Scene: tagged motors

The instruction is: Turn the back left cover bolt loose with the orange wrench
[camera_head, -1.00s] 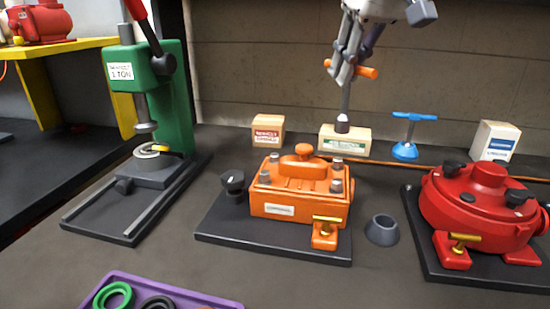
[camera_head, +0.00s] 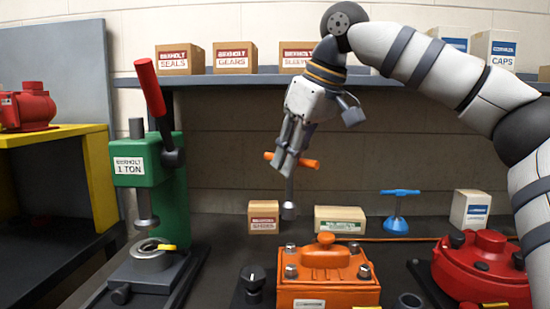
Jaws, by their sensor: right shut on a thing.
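The orange wrench has an orange T-handle (camera_head: 306,163) and a grey shaft ending in a socket (camera_head: 289,211). My right gripper (camera_head: 290,160) is shut on its handle, and the wrench hangs upright. The orange motor (camera_head: 328,294) stands on the bench with a ribbed orange cover and grey bolts at its corners. The back left cover bolt (camera_head: 290,248) shows below the socket in the picture, with a gap between them. The front left bolt (camera_head: 291,271) and back right bolt (camera_head: 354,248) also show. My left gripper is out of view.
A green press (camera_head: 165,190) with a red lever stands at left. A red motor (camera_head: 484,268) is at right. Small boxes (camera_head: 263,217) and a blue T-handled tool (camera_head: 397,211) stand behind. A shelf (camera_head: 230,80) with boxes runs above, near my right arm.

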